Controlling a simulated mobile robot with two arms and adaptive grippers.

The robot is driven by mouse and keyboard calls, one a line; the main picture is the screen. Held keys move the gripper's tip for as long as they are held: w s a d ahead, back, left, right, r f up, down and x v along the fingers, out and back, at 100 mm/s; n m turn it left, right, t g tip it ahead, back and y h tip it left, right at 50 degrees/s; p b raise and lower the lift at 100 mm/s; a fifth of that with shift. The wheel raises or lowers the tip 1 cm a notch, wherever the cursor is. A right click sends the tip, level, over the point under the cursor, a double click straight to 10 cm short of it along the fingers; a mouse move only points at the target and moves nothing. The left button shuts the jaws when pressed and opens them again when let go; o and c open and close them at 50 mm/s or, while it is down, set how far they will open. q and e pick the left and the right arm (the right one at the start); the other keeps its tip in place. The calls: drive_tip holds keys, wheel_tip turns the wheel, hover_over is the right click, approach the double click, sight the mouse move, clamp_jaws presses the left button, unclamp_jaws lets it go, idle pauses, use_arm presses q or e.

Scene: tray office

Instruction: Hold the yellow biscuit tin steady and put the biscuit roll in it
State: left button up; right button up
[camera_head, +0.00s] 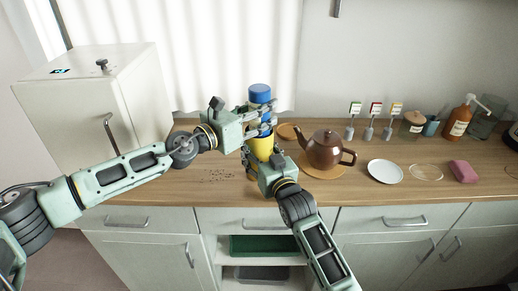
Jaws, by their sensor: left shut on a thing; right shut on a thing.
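The biscuit roll (260,93) is an upright blue cylinder with a paler band below its top. My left gripper (267,119), on the arm from the left, is shut on it from the side. The yellow biscuit tin (262,147) stands on the counter directly below the roll. The roll's lower end is at the tin's mouth; fingers partly hide it, so I cannot tell how far inside it is. My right gripper (249,160), on the arm from below, is shut on the tin low down and hides part of its side.
A brown teapot (325,150) on a round board (318,172) stands just right of the tin. A white plate (385,173), a pink block (463,171) and bottles are further right. A white cabinet (70,105) stands at left. The counter (190,186) left of the tin is mostly clear.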

use_arm(q)
drive_tip(key=shift+f, duration=0.1)
drive_tip(key=o, duration=1.4)
drive_tip(key=shift+f, duration=0.1)
drive_tip(key=v, duration=1.2)
use_arm(e)
drive_tip(key=o, duration=1.3)
